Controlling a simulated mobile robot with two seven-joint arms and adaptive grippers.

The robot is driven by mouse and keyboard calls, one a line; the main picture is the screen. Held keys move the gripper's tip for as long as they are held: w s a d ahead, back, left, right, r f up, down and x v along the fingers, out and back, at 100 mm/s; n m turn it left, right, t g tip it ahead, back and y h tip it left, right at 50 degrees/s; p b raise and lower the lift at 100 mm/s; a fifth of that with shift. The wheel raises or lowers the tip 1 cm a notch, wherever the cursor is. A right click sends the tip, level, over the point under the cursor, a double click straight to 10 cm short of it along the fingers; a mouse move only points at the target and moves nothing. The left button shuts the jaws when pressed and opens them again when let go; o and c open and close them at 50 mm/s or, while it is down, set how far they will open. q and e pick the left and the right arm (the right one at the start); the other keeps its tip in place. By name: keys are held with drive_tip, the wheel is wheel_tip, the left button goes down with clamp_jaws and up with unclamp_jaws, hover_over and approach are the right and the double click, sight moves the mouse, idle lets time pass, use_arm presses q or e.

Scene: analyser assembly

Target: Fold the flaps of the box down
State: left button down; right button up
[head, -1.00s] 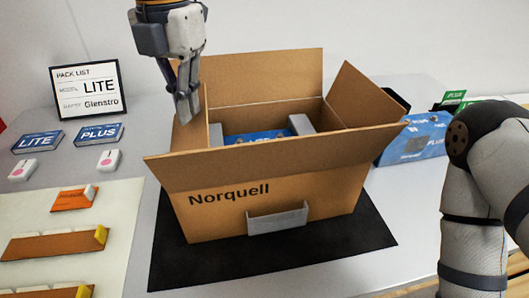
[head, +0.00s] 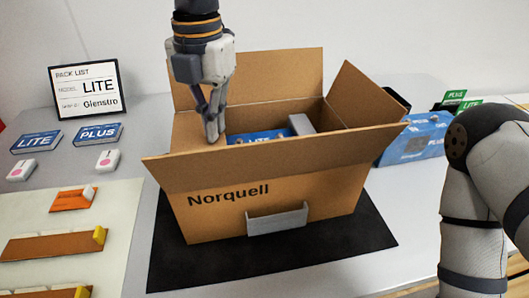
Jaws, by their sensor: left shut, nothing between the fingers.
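The brown cardboard box (head: 320,208) marked Norquell stands on a black mat. Its front flap (head: 270,160) leans outward toward me. Its back flap (head: 250,78) stands up, and its right flap (head: 362,95) is raised and tilts outward. Its left flap (head: 190,135) lies inward over the left part of the opening. My left gripper (head: 214,138) points down, shut and empty, at the inner edge of the left flap; I cannot tell if it touches. My right arm shows at the right, but its gripper is out of view.
Inside the box are a blue item (head: 258,136) and a grey insert (head: 302,125). A blue carton (head: 415,140) stands close to the right. The pack list sign (head: 88,90), LITE and PLUS boxes and a pale tray with orange parts are at the left.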

use_arm(q)
drive_tip(key=shift+f, duration=0.4)
idle(0.3)
wheel_tip(320, 180, up, 8)
drive_tip(key=shift+f, duration=0.2)
idle(0.4)
